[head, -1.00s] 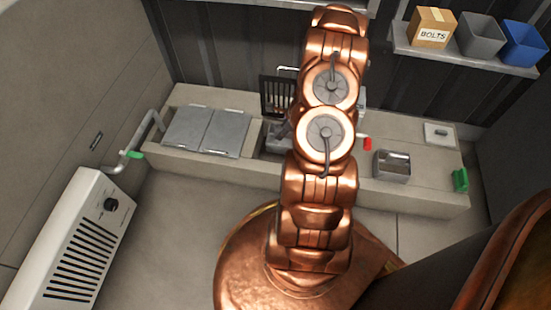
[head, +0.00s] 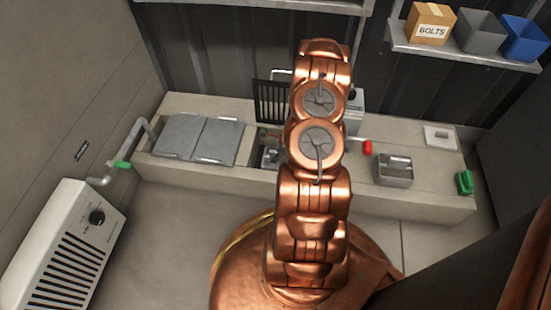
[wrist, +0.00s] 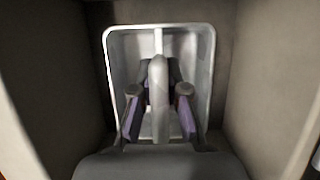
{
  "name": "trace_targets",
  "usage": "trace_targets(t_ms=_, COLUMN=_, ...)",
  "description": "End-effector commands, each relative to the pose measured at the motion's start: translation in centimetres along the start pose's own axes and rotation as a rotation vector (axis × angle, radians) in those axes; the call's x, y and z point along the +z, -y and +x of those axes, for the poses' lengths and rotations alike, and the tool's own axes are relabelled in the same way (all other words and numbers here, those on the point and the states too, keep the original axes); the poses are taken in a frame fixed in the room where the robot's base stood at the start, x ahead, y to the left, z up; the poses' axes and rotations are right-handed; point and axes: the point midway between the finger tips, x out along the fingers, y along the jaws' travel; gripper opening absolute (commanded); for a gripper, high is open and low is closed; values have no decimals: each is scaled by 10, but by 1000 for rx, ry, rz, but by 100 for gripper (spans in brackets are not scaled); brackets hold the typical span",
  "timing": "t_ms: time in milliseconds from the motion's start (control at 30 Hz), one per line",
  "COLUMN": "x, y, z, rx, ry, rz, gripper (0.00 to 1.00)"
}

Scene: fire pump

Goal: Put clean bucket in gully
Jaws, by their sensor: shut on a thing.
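The clean bucket (wrist: 190,45) is a pale metal rectangular box with a divider and a raised handle, seen from above in the wrist view. My gripper (wrist: 158,85) is shut on its handle, with a purple-padded finger on each side. The bucket is between the concrete walls of the gully (wrist: 252,85). I cannot tell whether it touches the bottom. In the head view the gully is the dark opening (head: 265,142) in the low concrete bench.
Two grey cover plates (head: 200,138) lie on the bench left of the opening. A dark grate (head: 271,102) stands behind it. Another metal box (head: 393,171), a red item (head: 367,147) and a green item (head: 465,182) are to the right. A white heater (head: 70,245) stands at left.

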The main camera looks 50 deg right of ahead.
Motion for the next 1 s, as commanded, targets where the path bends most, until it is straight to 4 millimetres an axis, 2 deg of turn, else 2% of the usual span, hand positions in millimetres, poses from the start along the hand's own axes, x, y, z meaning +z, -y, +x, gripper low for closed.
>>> trace_targets(t_ms=367, x=-1, y=1, z=2, rx=-2, ry=1, rz=0, gripper=0)
trace_targets(t_ms=400, x=-1, y=1, z=2, rx=-2, ry=1, rz=0, gripper=16)
trace_targets(t_ms=600, x=-1, y=1, z=2, rx=-2, ry=1, rz=0, gripper=37)
trace_targets(t_ms=1000, x=0, y=1, z=0, rx=-3, ry=0, rz=0, gripper=38)
